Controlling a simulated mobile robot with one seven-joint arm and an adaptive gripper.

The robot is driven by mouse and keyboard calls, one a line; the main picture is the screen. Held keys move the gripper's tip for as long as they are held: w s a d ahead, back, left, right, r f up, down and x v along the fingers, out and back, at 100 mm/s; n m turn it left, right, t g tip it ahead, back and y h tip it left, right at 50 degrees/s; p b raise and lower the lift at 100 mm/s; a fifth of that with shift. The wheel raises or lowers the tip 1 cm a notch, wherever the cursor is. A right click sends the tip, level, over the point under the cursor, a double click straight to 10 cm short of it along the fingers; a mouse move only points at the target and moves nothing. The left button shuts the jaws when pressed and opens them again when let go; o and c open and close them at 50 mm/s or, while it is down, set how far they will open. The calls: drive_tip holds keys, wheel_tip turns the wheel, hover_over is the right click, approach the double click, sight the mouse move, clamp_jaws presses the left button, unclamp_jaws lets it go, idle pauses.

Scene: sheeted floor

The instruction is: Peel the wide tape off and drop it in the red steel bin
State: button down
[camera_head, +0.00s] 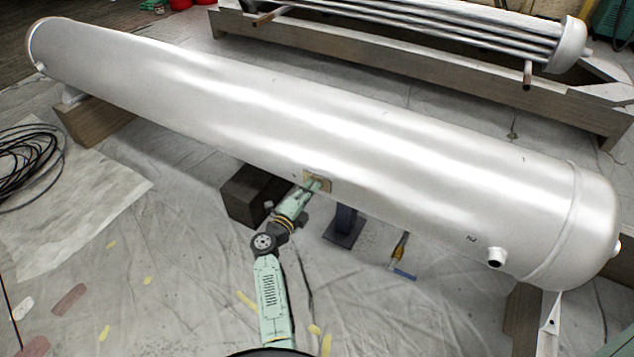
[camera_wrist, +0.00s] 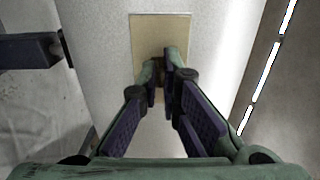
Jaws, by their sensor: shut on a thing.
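The wide tape (camera_head: 325,180) is a tan rectangular patch on the lower side of the large silver tank (camera_head: 300,110). In the wrist view the tape (camera_wrist: 159,33) lies against the pale tank wall (camera_wrist: 105,75). My gripper (camera_head: 314,186) is at the tape, and in the wrist view its fingertips (camera_wrist: 162,66) meet over the patch's lower part. The fingers are shut on the tape, with a small darker bit showing between the tips. The fingers hide part of the patch. I do not see a red steel bin clearly.
A dark block (camera_head: 245,195) stands left of my arm under the tank. A dark stand (camera_head: 343,226) and a brush (camera_head: 401,250) are to the right. Coiled black cable (camera_head: 25,160) lies at the left. Red round objects (camera_head: 180,4) are at the far top.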

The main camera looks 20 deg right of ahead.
drive_tip(key=shift+s+a, duration=0.2)
drive_tip(key=shift+a, duration=0.05)
drive_tip(key=shift+p+v, duration=1.1)
drive_tip(key=shift+v, duration=0.75)
drive_tip(key=shift+s+a, duration=0.25)
drive_tip(key=shift+a, duration=0.05)
drive_tip(key=p+v, duration=0.2)
drive_tip(key=v, duration=0.1)
drive_tip(key=shift+s+a, duration=0.25)
drive_tip(key=shift+a, duration=0.1)
drive_tip(key=s+a+f, duration=0.2)
drive_tip(key=a, duration=0.7)
drive_tip(key=s+a+f, duration=0.3)
drive_tip(key=a, duration=0.6)
drive_tip(key=shift+s+f, duration=0.2)
drive_tip(key=shift+s, duration=0.1)
